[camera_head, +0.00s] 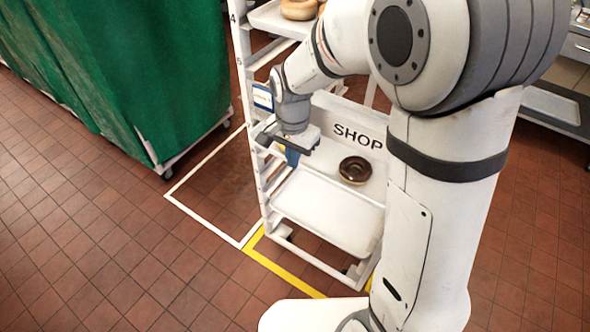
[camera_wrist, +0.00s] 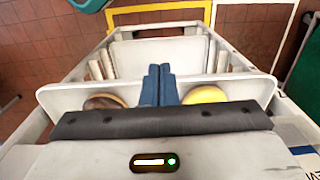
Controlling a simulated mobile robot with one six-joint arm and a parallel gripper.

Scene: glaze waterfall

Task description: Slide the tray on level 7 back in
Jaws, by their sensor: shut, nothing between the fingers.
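A white rack holds trays at several heights; the numbers 4 and 5 show on its left post, but I cannot read a 7. A low white tray (camera_head: 325,213) juts out at the rack's front, with a chocolate-glazed ring doughnut (camera_head: 354,170) near it; I cannot tell whether the doughnut lies on this tray. My gripper (camera_head: 292,158) is shut and empty at the rack's left side. In the wrist view its blue fingers (camera_wrist: 158,84) are together over a white tray (camera_wrist: 70,98) with a dark doughnut (camera_wrist: 104,102) and a yellow one (camera_wrist: 206,95). Contact is unclear.
A white panel lettered SHOP (camera_head: 345,120) stands behind my gripper. An upper tray (camera_head: 270,18) holds doughnuts (camera_head: 298,9). A green covered cart (camera_head: 110,75) stands left. Yellow floor tape (camera_head: 285,270) borders the rack's base. The tiled floor in front left is clear.

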